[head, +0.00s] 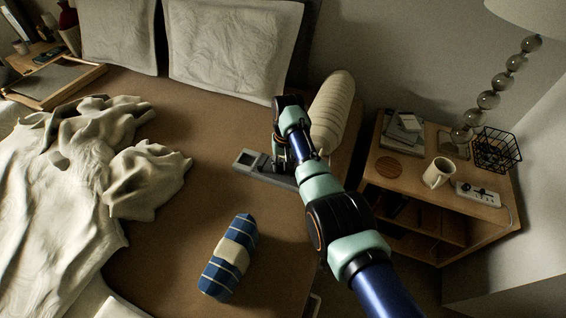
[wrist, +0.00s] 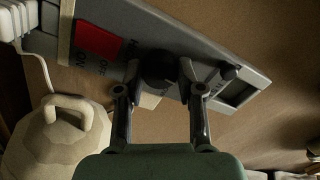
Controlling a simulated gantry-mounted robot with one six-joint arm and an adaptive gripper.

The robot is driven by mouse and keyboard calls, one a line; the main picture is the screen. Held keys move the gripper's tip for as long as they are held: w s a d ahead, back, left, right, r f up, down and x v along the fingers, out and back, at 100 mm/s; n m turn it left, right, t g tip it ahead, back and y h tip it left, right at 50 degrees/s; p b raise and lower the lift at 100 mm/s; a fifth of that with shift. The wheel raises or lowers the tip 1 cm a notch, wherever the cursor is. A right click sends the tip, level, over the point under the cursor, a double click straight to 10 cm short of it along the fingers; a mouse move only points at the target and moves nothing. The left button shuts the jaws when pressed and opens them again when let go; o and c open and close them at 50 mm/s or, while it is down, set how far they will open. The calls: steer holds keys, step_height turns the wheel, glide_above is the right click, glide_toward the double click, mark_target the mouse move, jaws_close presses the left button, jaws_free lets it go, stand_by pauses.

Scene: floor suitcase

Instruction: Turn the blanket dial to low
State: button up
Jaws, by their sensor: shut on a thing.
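The grey blanket control panel (head: 247,161) lies on the brown bed surface in the head view, partly hidden by my arm. In the wrist view the panel (wrist: 205,50) runs diagonally, with a red patch (wrist: 98,41), dark markings, a small dark knob (wrist: 230,72) and a recessed window at its right end. A round black dial (wrist: 158,68) stands on it. My gripper (wrist: 159,78) has one finger on each side of this dial and is shut on it. The dial's pointer and setting cannot be read. In the head view the fingertips are hidden.
A ribbed cream bolster (head: 333,112) lies close beside my arm. A blue-striped roll (head: 229,257) lies nearer on the bed, and a rumpled pale blanket (head: 60,195) at left. The nightstand (head: 470,228) at right holds a mug (head: 437,173) and a power strip (head: 478,194).

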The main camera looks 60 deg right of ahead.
steer(key=shift+r+m+p, duration=0.25)
steer(key=shift+m+p, duration=0.85)
steer(key=shift+p, duration=0.05)
steer(key=m+p, duration=0.1)
steer(key=m, duration=0.1)
steer(key=shift+m+p, duration=0.35)
steer(key=shift+m, duration=0.05)
steer(key=m+p, duration=0.1)
steer(key=m, duration=0.4)
steer(key=shift+w+f+m+h+p, duration=0.1)
steer(key=shift+f+m+h+p, duration=0.1)
steer(key=shift+m+h+p, duration=0.15)
steer(key=shift+m, duration=0.25)
steer(key=o, duration=1.1)
steer(key=shift+o, duration=0.2)
